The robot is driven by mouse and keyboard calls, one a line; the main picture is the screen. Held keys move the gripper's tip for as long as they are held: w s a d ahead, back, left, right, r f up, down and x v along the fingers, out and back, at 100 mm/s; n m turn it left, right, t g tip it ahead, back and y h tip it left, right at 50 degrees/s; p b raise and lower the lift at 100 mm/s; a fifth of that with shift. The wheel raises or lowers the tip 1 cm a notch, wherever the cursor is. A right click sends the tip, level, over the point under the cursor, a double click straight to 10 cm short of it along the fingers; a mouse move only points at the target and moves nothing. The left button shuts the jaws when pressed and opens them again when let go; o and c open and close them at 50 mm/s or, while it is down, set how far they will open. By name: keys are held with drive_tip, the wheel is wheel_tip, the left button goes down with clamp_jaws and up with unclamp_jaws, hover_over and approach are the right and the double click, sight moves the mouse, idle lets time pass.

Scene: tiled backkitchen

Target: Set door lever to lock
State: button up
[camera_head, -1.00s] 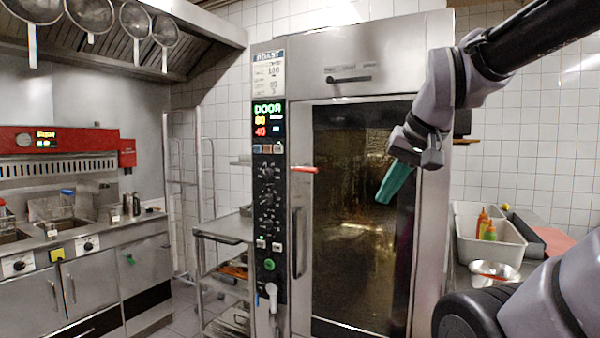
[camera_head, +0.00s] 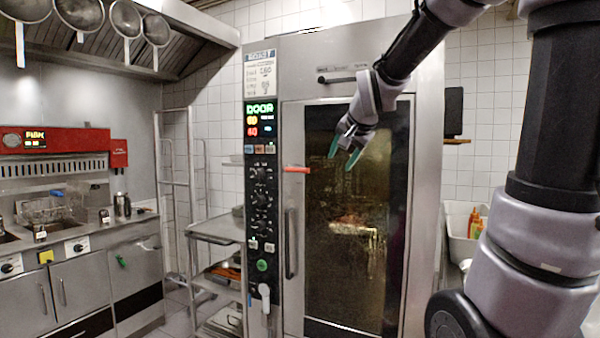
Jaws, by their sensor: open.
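The roasting oven has a glass door (camera_head: 345,250) that looks shut. A red lever (camera_head: 296,169) sticks out level at the door's left edge, beside the control panel. A dark lever (camera_head: 338,79) lies nearly level on the steel panel above the door; I cannot tell which of the two is the door lever. My gripper (camera_head: 343,153) has green fingertips, spread apart and empty. It is in front of the upper glass, right of and slightly above the red lever in the picture, not touching it.
The control panel (camera_head: 261,190) shows a lit "DOOR" display. A vertical door handle (camera_head: 290,243) is below the red lever. A steel trolley (camera_head: 215,232) stands left of the oven. Fryers (camera_head: 75,270) are at far left. Sauce bottles (camera_head: 475,222) stand in a tub at right.

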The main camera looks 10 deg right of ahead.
drive_tip(key=w+a+f+m+t, duration=0.1)
drive_tip(key=w+a+m+t, duration=0.15)
drive_tip(key=w, duration=1.35)
drive_tip(key=m+t+y, duration=0.2)
drive_tip(key=m+t, duration=0.2)
drive_tip(key=m, duration=0.3)
approach(301, 170)
drive_tip(key=w, duration=0.1)
drive_tip(key=shift+n+g, duration=0.25)
drive_tip(key=x, duration=1)
drive_tip(key=shift+w+a+r, duration=0.15)
drive_tip(key=shift+w+a, duration=0.05)
drive_tip(key=shift+w, duration=0.1)
clamp_jaws()
